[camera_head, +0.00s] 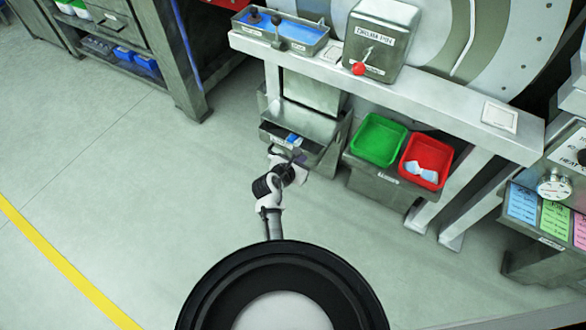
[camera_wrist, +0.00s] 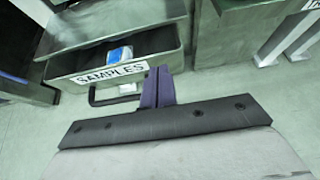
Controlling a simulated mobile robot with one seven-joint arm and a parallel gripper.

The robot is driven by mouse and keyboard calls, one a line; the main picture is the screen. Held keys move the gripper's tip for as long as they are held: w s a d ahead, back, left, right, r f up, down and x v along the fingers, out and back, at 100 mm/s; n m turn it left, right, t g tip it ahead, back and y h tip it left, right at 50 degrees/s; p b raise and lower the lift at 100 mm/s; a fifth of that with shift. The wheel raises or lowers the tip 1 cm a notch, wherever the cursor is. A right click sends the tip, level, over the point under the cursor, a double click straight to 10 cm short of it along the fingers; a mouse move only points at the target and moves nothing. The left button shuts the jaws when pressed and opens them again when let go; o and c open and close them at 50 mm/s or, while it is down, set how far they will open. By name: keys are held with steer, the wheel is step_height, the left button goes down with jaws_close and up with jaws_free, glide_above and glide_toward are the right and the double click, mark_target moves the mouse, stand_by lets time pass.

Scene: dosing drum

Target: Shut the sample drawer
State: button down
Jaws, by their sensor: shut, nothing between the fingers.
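The sample drawer (camera_wrist: 165,62) is a grey metal box with a "SAMPLES" label on its front. It stands pulled out from its cabinet, its inside showing, with a blue-and-white item (camera_wrist: 120,54) in it. Its dark bar handle (camera_wrist: 92,97) runs along the front, partly hidden by my fingers. In the head view the drawer (camera_head: 268,134) is under the bench. My gripper (camera_wrist: 158,72) has its purple fingers together and empty, at the right part of the drawer front by the handle. I cannot tell whether they touch it. The gripper (camera_head: 298,157) also shows in the head view.
A green bin (camera_head: 379,139) and a red bin (camera_head: 426,161) with white pieces stand right of the drawer. The bench top (camera_head: 440,95) overhangs above, carrying a box with a red-knobbed lever (camera_head: 358,69). The floor on the left is clear.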

steer(key=shift+w+d, duration=0.5)
steer(key=shift+w, duration=0.2)
steer(key=shift+w+d+p, duration=0.75)
steer(key=shift+w+p, duration=0.05)
steer(key=shift+w, duration=0.25)
